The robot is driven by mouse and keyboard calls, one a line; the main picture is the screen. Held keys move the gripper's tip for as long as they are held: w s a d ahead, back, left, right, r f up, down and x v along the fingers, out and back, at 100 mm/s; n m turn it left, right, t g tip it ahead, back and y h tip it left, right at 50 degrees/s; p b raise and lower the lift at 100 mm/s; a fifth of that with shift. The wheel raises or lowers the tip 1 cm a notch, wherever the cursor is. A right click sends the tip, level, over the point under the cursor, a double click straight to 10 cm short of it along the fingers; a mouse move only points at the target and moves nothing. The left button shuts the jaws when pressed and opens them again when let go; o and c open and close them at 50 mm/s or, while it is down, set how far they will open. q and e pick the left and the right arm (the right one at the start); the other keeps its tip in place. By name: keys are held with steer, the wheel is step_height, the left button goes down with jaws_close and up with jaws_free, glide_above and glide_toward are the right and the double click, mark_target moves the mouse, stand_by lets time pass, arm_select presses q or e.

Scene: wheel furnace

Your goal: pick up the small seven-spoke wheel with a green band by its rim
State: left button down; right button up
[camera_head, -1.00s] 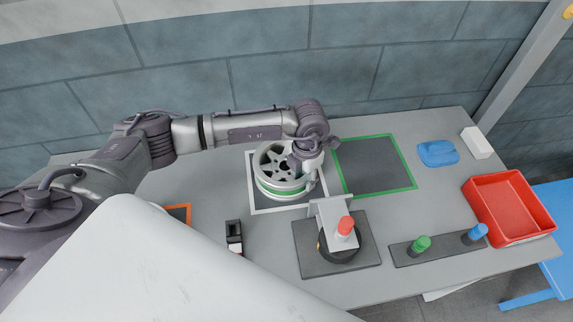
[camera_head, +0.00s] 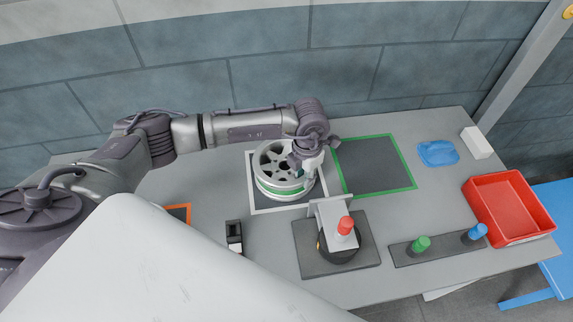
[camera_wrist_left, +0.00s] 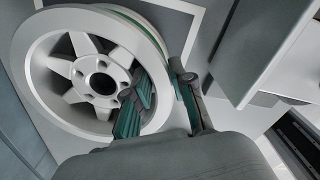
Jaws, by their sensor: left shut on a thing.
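The small wheel with a green band (camera_head: 271,184) sits in the white-outlined square (camera_head: 259,209) on the table, its spoked face up. It also shows in the left wrist view (camera_wrist_left: 60,84), with its hub and several spokes. My left gripper (camera_head: 307,168) is at the right side of the wheel. In the left wrist view, my left gripper (camera_wrist_left: 166,100) has one finger inside the rim and the other outside it, shut on the rim. The far part of the band is hidden. My right gripper is not in view.
A fixture with a red knob (camera_head: 346,225) stands close in front of the wheel. A green-outlined square (camera_head: 375,165) is empty to the right. Farther right are a blue cloth (camera_head: 438,153), a white block (camera_head: 477,142), a red bin (camera_head: 509,206), and green (camera_head: 421,244) and blue (camera_head: 476,233) knobs.

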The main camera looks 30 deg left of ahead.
arm_select(q)
steer(key=shift+w+r+p, duration=0.1)
steer(key=shift+r+p, duration=0.95)
steer(key=shift+r, duration=0.9)
